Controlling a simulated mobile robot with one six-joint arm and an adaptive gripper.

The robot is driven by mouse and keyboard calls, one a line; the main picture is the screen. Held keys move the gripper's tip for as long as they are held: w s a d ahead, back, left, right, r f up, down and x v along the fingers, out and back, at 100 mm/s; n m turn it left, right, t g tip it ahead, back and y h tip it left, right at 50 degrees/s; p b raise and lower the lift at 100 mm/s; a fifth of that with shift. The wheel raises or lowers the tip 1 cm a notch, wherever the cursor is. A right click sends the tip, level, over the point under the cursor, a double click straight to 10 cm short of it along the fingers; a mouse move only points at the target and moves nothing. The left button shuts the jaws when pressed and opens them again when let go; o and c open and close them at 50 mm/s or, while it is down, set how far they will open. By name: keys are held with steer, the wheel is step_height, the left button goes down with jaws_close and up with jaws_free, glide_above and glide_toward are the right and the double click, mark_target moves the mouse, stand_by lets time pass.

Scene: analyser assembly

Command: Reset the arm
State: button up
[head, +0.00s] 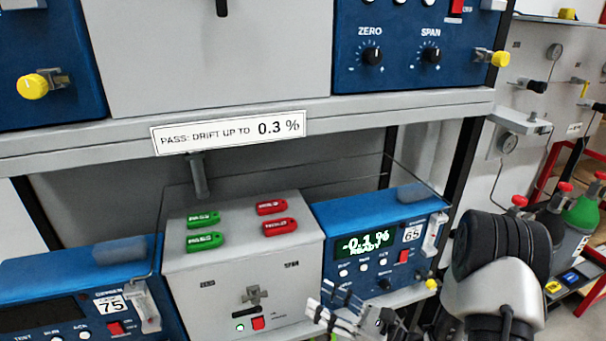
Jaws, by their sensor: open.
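My arm comes in at the lower right, its dark joint and pale link in front of the shelf's right end. My gripper (338,308) is at the bottom of the head view, open, with nothing seen between its fingers. It is in front of the lower right of the grey box (195,282) and below the blue analyser marked 65 (325,218). Its lower part is cut off by the picture edge. I cannot tell how far it is from the shelf. The analyser's green display (365,242) reads -0.1 % and READY.
Two green PASS tags (203,219) and two red HOLD tags (272,207) lie on the grey box. A blue analyser marked 75 (75,268) stands left. A sign (228,132) reads "PASS: DRIFT UP TO 0.3 %". Gas cylinders (585,213) stand right, behind my arm.

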steer(key=s+a+r+n+g+h, duration=0.25)
steer(key=s+r+n+g, duration=0.3)
steer(key=s+n, duration=0.3)
steer(key=s+a+r+n+g+h, duration=0.2)
steer(key=s+a+r+n+g, duration=0.25)
steer(key=s+n+g, duration=0.45)
steer(key=s+d+r+n+t+h, duration=0.3)
steer(key=d+n+t+h, duration=0.1)
steer(key=d, duration=0.4)
steer(key=s+d+r+n+t+h, duration=0.3)
steer(key=d+n+t+h, duration=0.1)
steer(key=d+h, duration=0.3)
steer(key=shift+s+d+t, duration=0.35)
steer(key=shift+s+t, duration=0.05)
steer(key=shift+t, duration=0.05)
steer(key=shift+n+h, duration=0.25)
stand_by(1.7)
